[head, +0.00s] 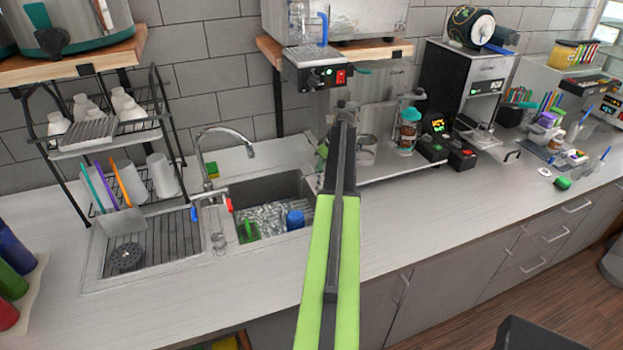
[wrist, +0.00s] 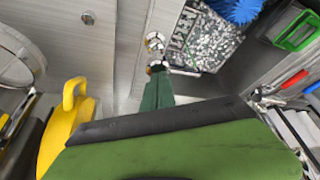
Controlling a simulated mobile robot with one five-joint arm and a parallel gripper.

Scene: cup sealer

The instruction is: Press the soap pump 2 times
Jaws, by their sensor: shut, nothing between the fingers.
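In the head view my arm reaches out over the counter, and my gripper (head: 345,106) is at its far end, small and dark. It is shut and holds nothing. A small green item (head: 322,150) behind the sink is partly hidden by my arm; I cannot tell whether it is the soap pump. In the wrist view a yellow thing with a loop-shaped part (wrist: 72,120) stands at the left, cut off by my own green and black part. No pump head shows clearly, and I cannot tell whether my gripper touches anything.
The sink (head: 270,187) holds a blue item (head: 295,220) and a green one (head: 246,232). The faucet (head: 222,140) and a dish rack (head: 95,120) are on the left. Appliances, including a black machine (head: 460,85), stand on the right.

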